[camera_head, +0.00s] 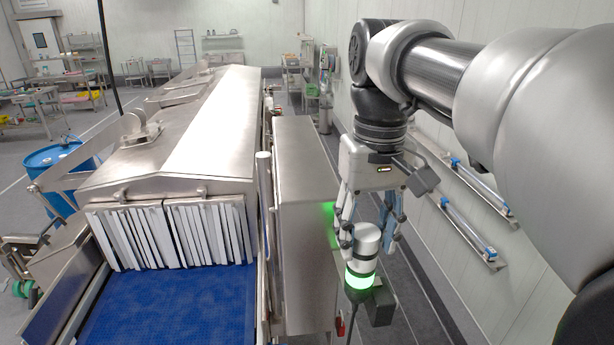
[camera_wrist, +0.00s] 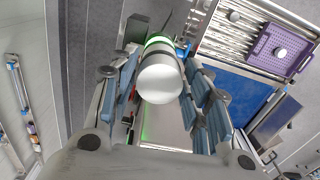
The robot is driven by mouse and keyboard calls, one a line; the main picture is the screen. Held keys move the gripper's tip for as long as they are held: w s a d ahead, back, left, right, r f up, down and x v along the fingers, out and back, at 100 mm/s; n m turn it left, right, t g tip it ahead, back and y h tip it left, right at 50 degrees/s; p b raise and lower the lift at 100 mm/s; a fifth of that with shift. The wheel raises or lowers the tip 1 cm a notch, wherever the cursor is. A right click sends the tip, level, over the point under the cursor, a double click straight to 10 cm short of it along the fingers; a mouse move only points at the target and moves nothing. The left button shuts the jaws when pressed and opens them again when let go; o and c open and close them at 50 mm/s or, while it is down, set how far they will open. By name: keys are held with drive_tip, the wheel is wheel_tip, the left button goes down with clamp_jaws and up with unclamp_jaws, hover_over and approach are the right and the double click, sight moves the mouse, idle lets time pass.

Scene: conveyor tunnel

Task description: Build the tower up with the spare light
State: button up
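The tower light stands upright with a glowing green section (camera_head: 360,279) low down and a white cylindrical section (camera_head: 367,238) on top. In the wrist view the white top (camera_wrist: 160,85) is seen end-on, with the green ring (camera_wrist: 160,42) behind it. My gripper (camera_head: 369,236) points down around the white section, with fingers on both sides. The fingers look spread, with a gap beside the white section in the wrist view. I cannot tell whether the white section is the spare light. The join between the white and green sections is partly hidden.
A steel cabinet (camera_head: 303,220) stands just left of the tower, beside the tunnel with its blue belt (camera_head: 170,305). A dark box (camera_head: 379,306) sits beside the tower's lower part. A purple tray (camera_wrist: 262,42) holds a white round piece (camera_wrist: 280,52). The wall is at right.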

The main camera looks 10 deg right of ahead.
drive_tip(key=o, duration=0.3)
wheel_tip(320, 180, up, 12)
idle(0.8)
idle(0.6)
wheel_tip(320, 180, up, 7)
drive_tip(key=p, duration=0.8)
hover_over(366, 233)
drive_tip(key=s+f+t+b, duration=0.1)
drive_tip(key=s+f+b, duration=0.4)
drive_tip(key=f+b, duration=0.6)
drive_tip(key=s+f+t+b, duration=0.2)
drive_tip(key=f+b, duration=0.8)
drive_tip(key=f, duration=1.6)
drive_tip(key=s+f+t+b, duration=0.1)
drive_tip(key=s+f+b, duration=0.6)
drive_tip(key=f, duration=1.2)
drive_tip(key=shift+s+d+m+t+b, duration=0.1)
drive_tip(key=shift+s+m+t+b, duration=0.3)
drive_tip(key=shift+b, duration=1.9)
